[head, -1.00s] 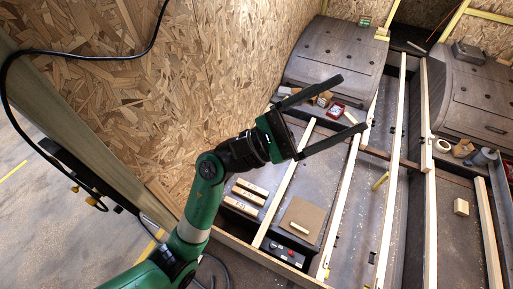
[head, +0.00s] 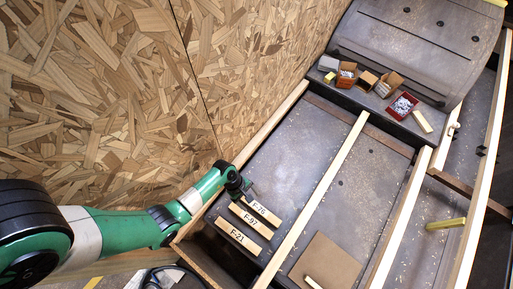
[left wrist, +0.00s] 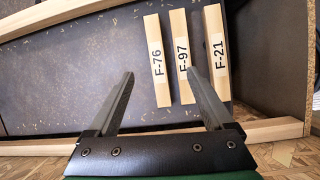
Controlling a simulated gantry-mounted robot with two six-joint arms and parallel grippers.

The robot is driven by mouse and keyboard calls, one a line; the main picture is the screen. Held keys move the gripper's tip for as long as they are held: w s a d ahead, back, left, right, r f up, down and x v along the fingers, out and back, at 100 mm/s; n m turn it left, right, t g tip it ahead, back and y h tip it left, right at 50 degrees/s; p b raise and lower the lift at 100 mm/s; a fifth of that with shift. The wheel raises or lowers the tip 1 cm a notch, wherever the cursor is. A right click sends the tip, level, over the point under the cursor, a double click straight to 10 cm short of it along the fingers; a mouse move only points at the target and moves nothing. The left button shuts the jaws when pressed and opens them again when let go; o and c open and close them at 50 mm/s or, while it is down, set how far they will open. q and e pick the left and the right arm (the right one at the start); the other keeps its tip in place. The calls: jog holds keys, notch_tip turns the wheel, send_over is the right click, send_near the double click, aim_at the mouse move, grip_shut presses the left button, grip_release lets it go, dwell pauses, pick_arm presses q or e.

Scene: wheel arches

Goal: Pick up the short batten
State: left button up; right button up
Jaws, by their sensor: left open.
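Three short wooden battens lie side by side on the dark panel, labelled F-76 (head: 264,211), F-97 (head: 251,219) and F-21 (head: 240,236). The left wrist view shows F-76 (left wrist: 154,60), F-97 (left wrist: 182,55) and F-21 (left wrist: 217,50) lying nearly parallel, with small gaps. I cannot tell which one the task means. My left gripper (head: 242,187) is near the F-76 end of the row. In the left wrist view its open, empty fingers (left wrist: 161,76) point toward the battens, with F-76 between their lines and F-97 by the right fingertip. My right gripper is out of view.
Long wooden rails (head: 317,184) divide the dark panels. Small boxes and a red tray of screws (head: 402,105) sit at the back. A chipboard wall (head: 240,70) rises close behind my left arm.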

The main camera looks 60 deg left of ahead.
pick_arm(q)
notch_tip(320, 180, down, 6)
jog(key=s+b, duration=0.2)
jog(key=b, duration=0.3)
send_near(251, 220)
jog(key=r, duration=0.1)
jog(key=shift+s+a+f+n+g+h+b, duration=0.15)
jog(key=shift+s+a+n+g+h+b, duration=0.15)
jog(key=shift+s+n, duration=0.15)
jog(key=b+x, duration=0.1)
jog(key=x, duration=0.1)
jog(key=b+x, duration=0.1)
jog(key=b, duration=0.1)
jog(key=b+x, duration=0.1)
jog(key=x, duration=0.1)
jog(key=shift+w+a+f+b, duration=0.2)
jog(key=shift+w+f+b, duration=0.15)
jog(key=shift+w, duration=0.1)
jog(key=shift+w+d+f, duration=0.1)
jog(key=shift+f, duration=0.05)
jog(key=b+x, duration=0.5)
jog(key=shift+f, duration=0.1)
jog(key=shift+w, duration=0.1)
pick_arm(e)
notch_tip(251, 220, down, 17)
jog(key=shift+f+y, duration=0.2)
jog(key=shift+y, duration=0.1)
